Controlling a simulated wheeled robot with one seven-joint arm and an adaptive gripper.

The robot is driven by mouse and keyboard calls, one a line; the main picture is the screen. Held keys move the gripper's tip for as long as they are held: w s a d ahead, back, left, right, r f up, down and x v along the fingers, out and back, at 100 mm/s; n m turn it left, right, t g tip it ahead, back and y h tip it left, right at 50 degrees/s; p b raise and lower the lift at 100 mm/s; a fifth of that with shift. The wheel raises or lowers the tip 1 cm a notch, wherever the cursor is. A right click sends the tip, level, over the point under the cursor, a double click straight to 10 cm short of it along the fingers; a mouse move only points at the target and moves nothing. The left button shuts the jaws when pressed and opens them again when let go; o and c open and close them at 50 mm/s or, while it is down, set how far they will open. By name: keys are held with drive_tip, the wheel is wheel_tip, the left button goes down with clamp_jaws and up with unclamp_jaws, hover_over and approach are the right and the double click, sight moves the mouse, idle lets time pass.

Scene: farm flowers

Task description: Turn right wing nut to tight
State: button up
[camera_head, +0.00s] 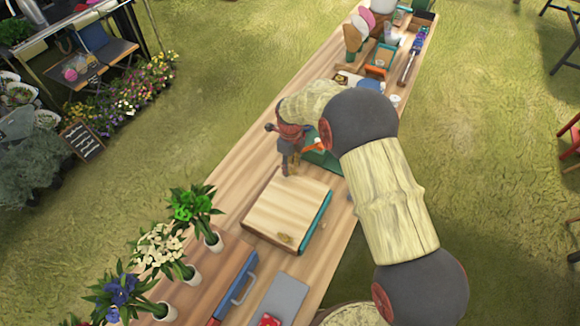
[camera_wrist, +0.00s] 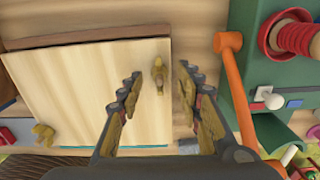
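A flower press with a pale wooden top (camera_head: 287,203) and a teal edge lies on the long table. It also fills the left of the wrist view (camera_wrist: 85,85). One brass wing nut (camera_wrist: 158,76) stands near the press's right edge in the wrist view, between my fingertips in the picture. A second brass wing nut (camera_wrist: 43,134) is at the lower left there, and shows at the near corner in the head view (camera_head: 285,240). My gripper (camera_wrist: 160,76) is open, with a visible gap on both sides of the nut; contact is not seen. In the head view my gripper (camera_head: 288,168) is over the press's far end.
A green case (camera_wrist: 265,80) with an orange bar (camera_wrist: 232,85) and a red coil (camera_wrist: 290,36) stands close to my right finger. Potted flowers (camera_head: 160,250), a blue-handled tool (camera_head: 236,285) and a grey slab (camera_head: 283,298) lie nearer on the table.

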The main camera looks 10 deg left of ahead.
wheel_tip(320, 180, up, 11)
idle(0.3)
idle(0.5)
drive_tip(key=s+d+f+n, duration=0.2)
drive_tip(key=s+n, duration=0.3)
drive_tip(key=n, duration=0.5)
drive_tip(key=s+d+r+n+t+b, duration=0.2)
drive_tip(key=s+d+r+n, duration=0.4)
drive_tip(key=s+d+r, duration=0.4)
drive_tip(key=s+d+r+n+t+b, duration=0.3)
drive_tip(key=s+d+r+n, duration=0.3)
drive_tip(key=s+d+r, duration=0.4)
drive_tip(key=shift+s+d+r+t+b, duration=0.3)
drive_tip(key=shift+s+d+b, duration=0.05)
drive_tip(key=shift+s+d, duration=3.2)
